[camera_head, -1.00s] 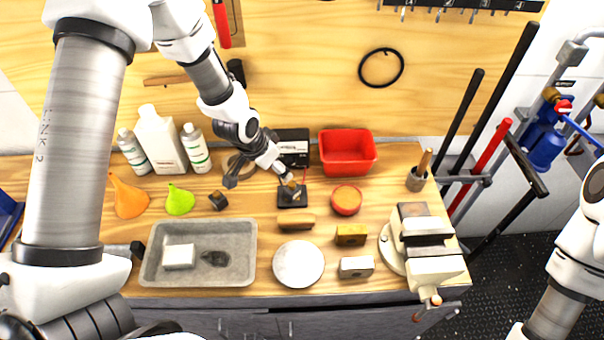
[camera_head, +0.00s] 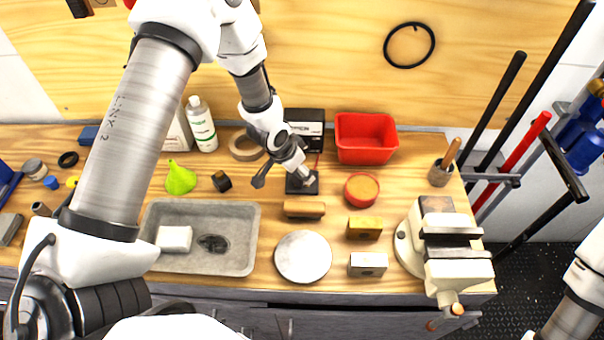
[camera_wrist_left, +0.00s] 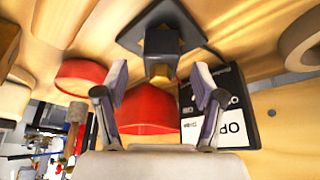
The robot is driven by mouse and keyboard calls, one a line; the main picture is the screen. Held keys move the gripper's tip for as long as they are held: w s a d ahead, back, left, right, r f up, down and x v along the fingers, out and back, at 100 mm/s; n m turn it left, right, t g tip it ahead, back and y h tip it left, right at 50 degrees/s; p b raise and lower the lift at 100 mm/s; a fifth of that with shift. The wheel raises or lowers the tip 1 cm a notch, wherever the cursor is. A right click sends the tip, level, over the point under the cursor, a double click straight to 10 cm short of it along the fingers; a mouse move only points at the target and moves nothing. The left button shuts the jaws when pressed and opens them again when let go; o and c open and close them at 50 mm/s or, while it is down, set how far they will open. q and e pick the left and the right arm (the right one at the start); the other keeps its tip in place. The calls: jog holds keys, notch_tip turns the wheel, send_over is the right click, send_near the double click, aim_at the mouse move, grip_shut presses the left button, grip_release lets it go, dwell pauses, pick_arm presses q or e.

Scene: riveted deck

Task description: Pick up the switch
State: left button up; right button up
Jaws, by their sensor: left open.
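The switch appears to be a dark block (camera_wrist_left: 160,45) with a brass-coloured stud, on a black square plate seen in the left wrist view. In the head view the plate (camera_head: 293,187) lies at the back middle of the bench, and my gripper hides most of the block. My left gripper (camera_head: 305,174) is over the plate, pointing down at it. In the left wrist view its two fingers (camera_wrist_left: 161,84) are spread apart with nothing held, and the block is just beyond the fingertips, roughly centred between them. My right gripper is out of view.
Close behind the plate are a red bin (camera_head: 366,140), a black box (camera_head: 312,124) and a tape roll (camera_head: 243,148). A red round tin (camera_head: 361,190) is to the right, a wooden-backed block (camera_head: 304,208) in front. A grey tray (camera_head: 240,260) and vise (camera_head: 440,235) stand farther off.

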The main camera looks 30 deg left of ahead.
pick_arm(q)
jog(key=x, duration=0.3)
jog(key=shift+w+f, duration=0.25)
jog(key=shift+w, duration=0.05)
jog(key=shift+s+r, duration=0.15)
jog(key=shift+s, duration=0.1)
jog(key=c, duration=1.2)
grip_shut()
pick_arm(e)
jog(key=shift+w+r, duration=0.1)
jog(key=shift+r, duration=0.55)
pick_arm(q)
jog(key=shift+w, duration=0.1)
jog(key=shift+r, duration=0.1)
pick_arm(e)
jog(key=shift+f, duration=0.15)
